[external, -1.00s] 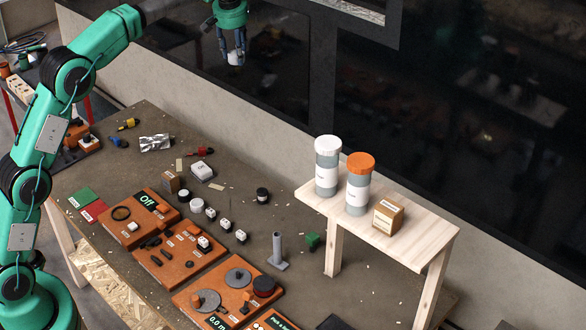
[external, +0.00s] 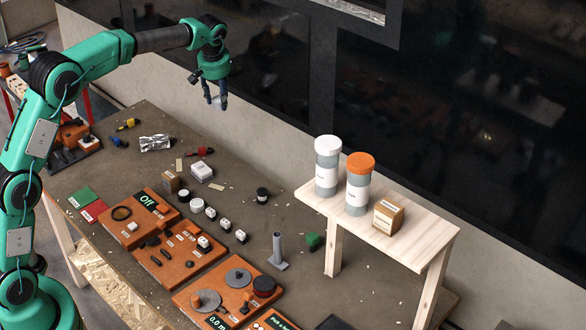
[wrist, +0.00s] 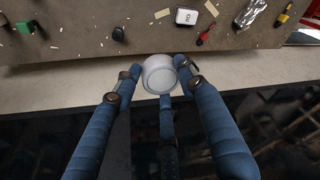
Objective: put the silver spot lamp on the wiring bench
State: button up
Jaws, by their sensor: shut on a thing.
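My gripper (external: 215,98) is shut on the silver spot lamp (wrist: 160,75), a short, round, pale grey piece with a flat face. The three blue fingers close around it in the wrist view. In the external view only a small part of the lamp shows between the fingertips. The gripper points down and is in the air, near the back edge of the brown-grey bench (external: 235,168). In the wrist view the bench top (wrist: 80,42) lies across the upper part, beyond the lamp. The lamp appears apart from the bench.
Loose parts lie on the bench: a white box (external: 201,172), crumpled foil (external: 155,142), a black knob (external: 262,195) and orange panels (external: 180,253). A wooden shelf (external: 430,235) with two jars and a carton stands at right. Dark glass (external: 280,100) rises behind.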

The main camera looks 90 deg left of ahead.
send_over(229, 198)
jog(key=d, duration=0.1)
notch_tip(229, 198, down, 30)
jog(key=shift+f+b, duration=0.45)
jog(key=shift+f, duration=2.65)
jog(key=shift+d, duration=0.1)
jog(key=shift+f+b, duration=0.35)
jog(key=shift+f, duration=1.5)
jog(key=shift+f, duration=0.15)
jog(key=o, duration=1.2)
jog(key=shift+c, duration=0.2)
